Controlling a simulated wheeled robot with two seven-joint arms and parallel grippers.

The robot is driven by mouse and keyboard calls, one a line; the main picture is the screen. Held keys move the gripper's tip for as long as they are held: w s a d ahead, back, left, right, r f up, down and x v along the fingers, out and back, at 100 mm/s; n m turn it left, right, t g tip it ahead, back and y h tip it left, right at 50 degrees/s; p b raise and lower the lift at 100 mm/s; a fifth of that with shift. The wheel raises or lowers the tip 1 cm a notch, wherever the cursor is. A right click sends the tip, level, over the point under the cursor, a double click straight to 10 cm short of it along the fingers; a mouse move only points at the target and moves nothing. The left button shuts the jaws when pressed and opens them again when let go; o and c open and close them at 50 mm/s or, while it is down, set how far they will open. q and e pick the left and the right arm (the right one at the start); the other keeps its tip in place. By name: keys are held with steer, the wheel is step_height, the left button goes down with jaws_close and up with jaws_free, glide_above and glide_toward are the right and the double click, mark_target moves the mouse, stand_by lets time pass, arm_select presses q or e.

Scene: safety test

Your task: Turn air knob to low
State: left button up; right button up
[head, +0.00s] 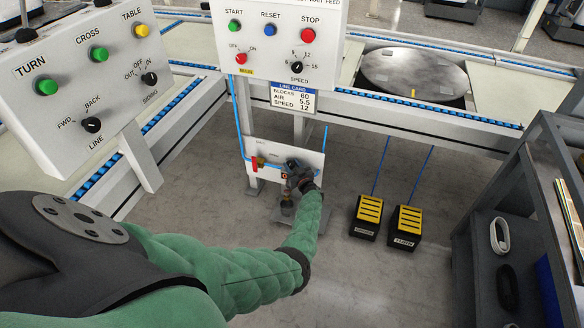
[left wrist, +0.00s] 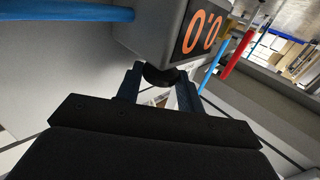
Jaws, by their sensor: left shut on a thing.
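The air unit is a grey box with an orange display (left wrist: 200,32) reading 0.0, close up in the left wrist view. My left gripper (left wrist: 158,88) is shut on this knob, one dark finger on each side. In the head view my left gripper (head: 303,182) is at the low white panel (head: 310,158) and hides most of the unit. The knob's marks and setting are not visible. My right gripper is not in view.
A red lever (left wrist: 237,55) is beside the unit. A control panel (head: 268,45) with buttons stands above; a line card (head: 292,98) reads AIR 5.5. Two yellow-black pedals (head: 368,215) (head: 404,228) are on the floor to the right. A grey shelf (head: 480,215) stands at far right.

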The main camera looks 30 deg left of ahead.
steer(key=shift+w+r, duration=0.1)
arm_select(q)
steer(key=o, duration=1)
